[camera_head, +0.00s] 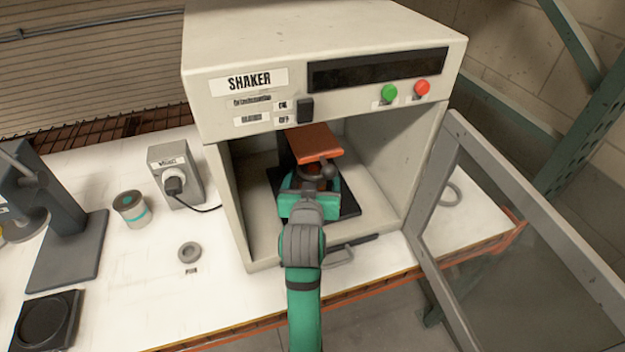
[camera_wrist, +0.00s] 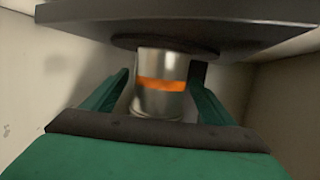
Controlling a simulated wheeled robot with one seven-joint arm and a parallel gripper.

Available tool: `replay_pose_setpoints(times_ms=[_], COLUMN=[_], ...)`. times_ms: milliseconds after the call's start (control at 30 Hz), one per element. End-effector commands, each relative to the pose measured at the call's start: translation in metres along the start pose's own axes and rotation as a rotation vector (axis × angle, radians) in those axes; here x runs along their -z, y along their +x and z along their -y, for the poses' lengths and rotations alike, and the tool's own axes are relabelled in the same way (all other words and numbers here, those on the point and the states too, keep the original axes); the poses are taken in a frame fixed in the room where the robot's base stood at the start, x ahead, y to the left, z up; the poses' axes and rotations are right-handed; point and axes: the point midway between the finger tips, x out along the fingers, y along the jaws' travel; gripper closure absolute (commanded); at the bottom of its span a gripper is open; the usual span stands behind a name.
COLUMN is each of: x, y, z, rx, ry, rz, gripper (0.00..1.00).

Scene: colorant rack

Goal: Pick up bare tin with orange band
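The bare metal tin with the orange band (camera_wrist: 160,64) stands in the middle of the wrist view, its end against a dark round pad (camera_wrist: 120,42). My gripper reaches into the open shaker cabinet, below the orange clamp plate (camera_head: 315,143) in the head view (camera_head: 310,180). In the wrist view its green fingers (camera_wrist: 160,92) lie on either side of the tin. A gap shows between the left finger and the tin; whether the right finger touches it is unclear. The tin is mostly hidden by my gripper and the clamp in the head view.
The shaker (camera_head: 325,50) encloses my gripper with walls on both sides. Its door (camera_head: 480,210) is swung open at the right. On the bench to the left are a tin with a teal band (camera_head: 131,208), a grey box (camera_head: 176,175) and a grey ring (camera_head: 189,252).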

Motion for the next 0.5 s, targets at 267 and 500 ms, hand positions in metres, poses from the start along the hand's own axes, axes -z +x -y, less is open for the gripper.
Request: replay_pose_setpoints(times_ms=[267,500], x=[0.0007,0.001], y=[-0.0003,-0.0004], z=[-0.0004,-0.0003], rx=[-0.001,-0.001], ry=[0.0,0.0], rz=[-0.002,-0.002], gripper=[0.73,0.73])
